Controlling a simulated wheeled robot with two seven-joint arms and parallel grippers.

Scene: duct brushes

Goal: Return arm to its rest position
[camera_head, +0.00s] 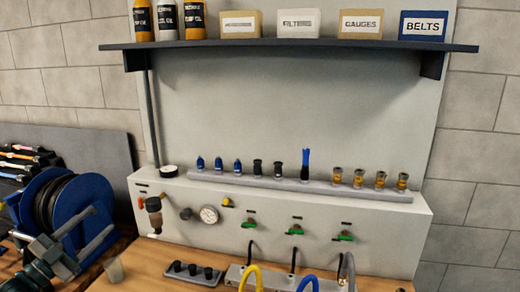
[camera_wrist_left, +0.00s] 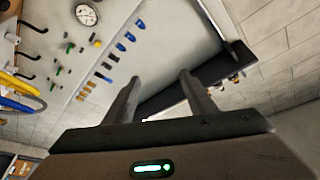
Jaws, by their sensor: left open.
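My left gripper (camera_head: 102,222) is at the lower left of the head view, in front of the blue hose reel and left of the pale panel box. Its two fingers are apart with nothing between them. In the left wrist view the open fingers (camera_wrist_left: 158,82) point towards the wall and shelf, with empty space between. My left arm comes in from the bottom left corner. My right gripper and arm are not in view.
A blue reel (camera_head: 30,195) with black hose stands beside the left gripper. A panel box (camera_head: 390,240) carries a gauge (camera_head: 209,214) and a grey rail (camera_head: 300,189) of small fittings. A black holder (camera_head: 193,273) sits on the wooden bench (camera_head: 145,262). A shelf (camera_head: 290,45) hangs above.

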